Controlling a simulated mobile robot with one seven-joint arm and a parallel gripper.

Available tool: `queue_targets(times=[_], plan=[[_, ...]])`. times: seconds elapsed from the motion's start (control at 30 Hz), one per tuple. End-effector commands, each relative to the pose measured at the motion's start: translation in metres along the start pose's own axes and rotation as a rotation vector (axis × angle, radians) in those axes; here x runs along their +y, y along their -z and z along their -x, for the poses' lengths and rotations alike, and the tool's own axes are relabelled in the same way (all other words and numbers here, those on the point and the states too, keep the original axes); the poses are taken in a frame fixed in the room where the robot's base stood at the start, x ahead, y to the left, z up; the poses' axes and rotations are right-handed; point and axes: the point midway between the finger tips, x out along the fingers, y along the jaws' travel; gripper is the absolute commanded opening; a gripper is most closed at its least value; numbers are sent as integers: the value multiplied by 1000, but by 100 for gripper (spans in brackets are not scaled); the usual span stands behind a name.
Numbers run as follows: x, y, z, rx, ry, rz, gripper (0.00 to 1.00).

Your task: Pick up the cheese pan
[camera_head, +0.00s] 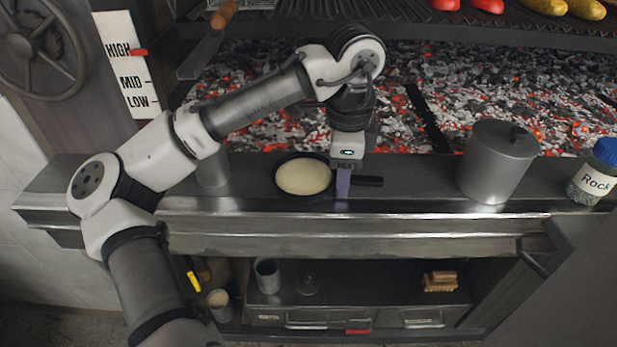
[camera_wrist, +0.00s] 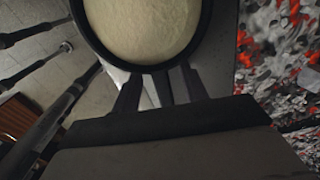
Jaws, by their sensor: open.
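The cheese pan (camera_head: 303,176) is a small black pan filled with pale yellow cheese, and it sits on the metal ledge in front of the coals. Its black handle points right. My gripper (camera_head: 343,184) is at the handle, pointing down, just right of the pan's rim. In the wrist view the pan (camera_wrist: 146,28) fills the top middle, and the handle runs down between the two fingers of my gripper (camera_wrist: 160,92). The fingers are open, one on each side of the handle. Whether they touch it I cannot tell.
A lidded metal pot (camera_head: 497,162) and a jar with a blue lid (camera_head: 594,172) stand on the ledge (camera_head: 420,192) to the right. A metal cup (camera_head: 212,170) stands left of the pan. Glowing coals (camera_head: 270,120) lie behind. A shelf (camera_head: 400,298) below holds a brush (camera_head: 440,281) and cups.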

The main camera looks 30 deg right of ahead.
Motion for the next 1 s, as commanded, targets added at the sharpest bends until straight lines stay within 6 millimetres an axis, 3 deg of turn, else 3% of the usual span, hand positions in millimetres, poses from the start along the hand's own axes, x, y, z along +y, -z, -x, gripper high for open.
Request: queue_targets(times=[0.1, 0.43, 0.83, 1.0], plan=[[0, 0, 0, 0, 0, 0, 42], [0, 0, 1, 1, 0, 0, 0], [0, 0, 2, 1, 1, 0, 0], [-1, 0, 12, 1, 2, 1, 0]])
